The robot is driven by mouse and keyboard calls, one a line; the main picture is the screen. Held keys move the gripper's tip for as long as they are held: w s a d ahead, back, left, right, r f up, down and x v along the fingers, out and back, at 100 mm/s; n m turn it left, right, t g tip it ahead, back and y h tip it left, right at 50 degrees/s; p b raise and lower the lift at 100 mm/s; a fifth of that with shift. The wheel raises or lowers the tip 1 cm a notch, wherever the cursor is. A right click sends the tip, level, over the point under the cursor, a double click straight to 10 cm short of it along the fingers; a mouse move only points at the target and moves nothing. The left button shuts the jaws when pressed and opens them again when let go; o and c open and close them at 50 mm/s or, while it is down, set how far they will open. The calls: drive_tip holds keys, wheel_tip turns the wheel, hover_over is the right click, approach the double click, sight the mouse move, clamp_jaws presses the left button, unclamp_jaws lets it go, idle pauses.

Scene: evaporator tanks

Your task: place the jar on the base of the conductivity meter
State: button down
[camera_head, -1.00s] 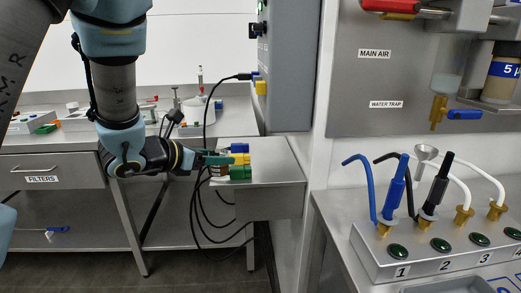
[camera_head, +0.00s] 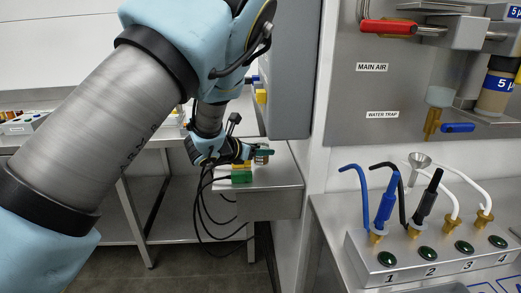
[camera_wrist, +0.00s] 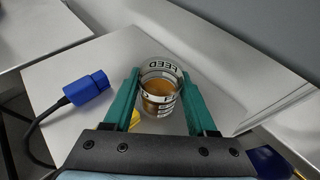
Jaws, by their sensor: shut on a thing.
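My gripper (camera_wrist: 158,95) is shut on a small clear jar (camera_wrist: 160,84) marked FEED, with amber liquid inside. The green fingers stand on either side of the jar in the wrist view. In the head view my gripper (camera_head: 264,152) is above the grey shelf (camera_head: 272,203), beside the wall cabinet; the jar is hard to make out there. From these frames I cannot tell whether the jar touches the shelf below. I cannot clearly identify the conductivity meter or its base; my arm covers much of the back bench.
A blue connector (camera_wrist: 86,88) with a black cable lies on the shelf left of the jar. A tall grey cabinet (camera_head: 288,75) rises behind. A numbered valve block (camera_head: 425,255) stands at right.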

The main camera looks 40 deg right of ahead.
drive_tip(key=shift+f, duration=0.55)
drive_tip(key=shift+f, duration=0.2)
drive_tip(key=shift+c, duration=1)
unclamp_jaws()
drive_tip(key=shift+r, duration=0.1)
drive_tip(key=shift+a+r, duration=0.15)
drive_tip(key=b+v, duration=0.2)
drive_tip(key=v, duration=0.9)
drive_tip(key=shift+a+r+b, duration=0.15)
drive_tip(key=shift+a+b, duration=0.15)
drive_tip(key=shift+a, duration=0.05)
